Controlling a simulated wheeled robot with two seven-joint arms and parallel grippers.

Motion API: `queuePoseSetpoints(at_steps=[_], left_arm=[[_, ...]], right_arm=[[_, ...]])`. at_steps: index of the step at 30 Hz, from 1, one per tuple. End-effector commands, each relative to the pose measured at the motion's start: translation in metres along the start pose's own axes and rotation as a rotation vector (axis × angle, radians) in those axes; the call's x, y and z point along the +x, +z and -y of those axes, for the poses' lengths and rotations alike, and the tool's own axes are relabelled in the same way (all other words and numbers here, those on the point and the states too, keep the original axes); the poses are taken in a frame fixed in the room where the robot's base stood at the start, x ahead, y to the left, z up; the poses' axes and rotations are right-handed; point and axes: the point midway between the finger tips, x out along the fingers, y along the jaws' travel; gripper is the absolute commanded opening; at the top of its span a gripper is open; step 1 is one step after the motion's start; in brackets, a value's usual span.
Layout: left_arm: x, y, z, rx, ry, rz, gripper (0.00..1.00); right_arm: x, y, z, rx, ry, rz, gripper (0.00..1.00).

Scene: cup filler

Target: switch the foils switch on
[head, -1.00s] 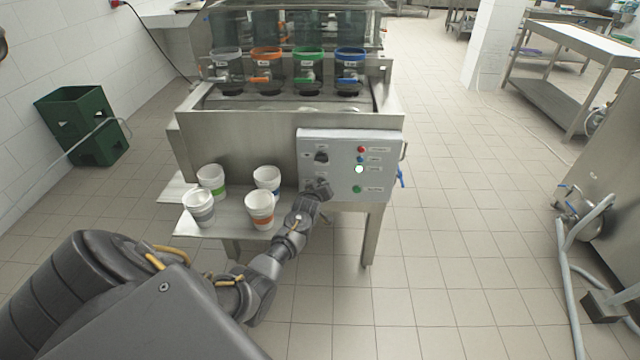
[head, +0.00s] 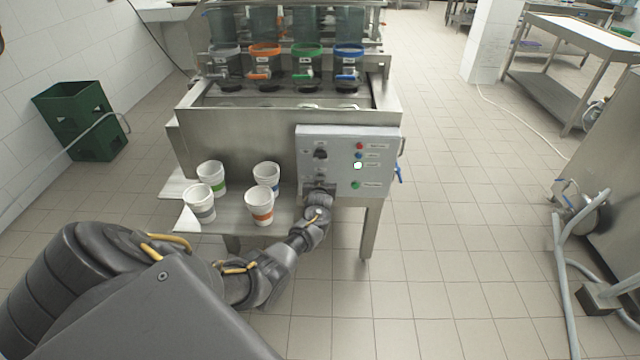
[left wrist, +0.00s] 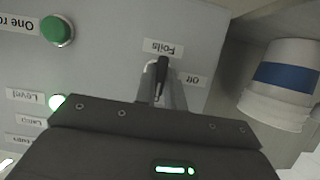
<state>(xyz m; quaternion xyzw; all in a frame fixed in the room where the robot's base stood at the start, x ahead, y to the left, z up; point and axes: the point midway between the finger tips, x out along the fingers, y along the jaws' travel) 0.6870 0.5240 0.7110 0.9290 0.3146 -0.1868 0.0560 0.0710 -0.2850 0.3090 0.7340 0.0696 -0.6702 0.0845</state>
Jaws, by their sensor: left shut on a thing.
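The grey-white control panel (head: 340,145) is on the machine's front. The foils switch is a small black lever (left wrist: 162,68) under the "Foils" label in the upside-down left wrist view. Its visible end points towards that label, with the "Off" label (left wrist: 192,81) to its right. My left gripper (left wrist: 163,88) is shut on the switch, a finger on each side of the lever. In the head view the left gripper (head: 318,191) is at the panel's lower left and hides the switch. My right gripper is not in view.
Another black switch (head: 320,154) sits higher on the panel. A lit white lamp (head: 357,166) and a green button (head: 356,185) are to the right. Several paper cups, including an orange-banded one (head: 260,205), stand on the shelf left of the gripper.

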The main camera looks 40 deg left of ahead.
Motion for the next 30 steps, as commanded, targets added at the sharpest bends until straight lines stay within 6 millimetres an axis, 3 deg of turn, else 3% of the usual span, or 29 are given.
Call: queuePoseSetpoints(at_steps=[9, 10, 15, 25, 30], left_arm=[[0.0, 0.001, 0.0, 0.004, -0.001, 0.002, 0.0], [0.0, 0.001, 0.0, 0.004, -0.001, 0.002, 0.12], [0.0, 0.001, 0.0, 0.003, 0.0, 0.002, 0.33], [-0.003, 0.0, 0.0, 0.002, 0.0, 0.0, 0.33], [-0.021, 0.0, -0.001, 0.001, 0.001, 0.0, 0.33]], right_arm=[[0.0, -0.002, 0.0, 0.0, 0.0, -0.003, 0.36], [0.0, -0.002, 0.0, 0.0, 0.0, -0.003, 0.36], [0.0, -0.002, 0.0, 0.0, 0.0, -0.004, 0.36], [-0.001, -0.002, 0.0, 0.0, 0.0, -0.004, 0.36], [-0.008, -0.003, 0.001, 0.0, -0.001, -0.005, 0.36]])
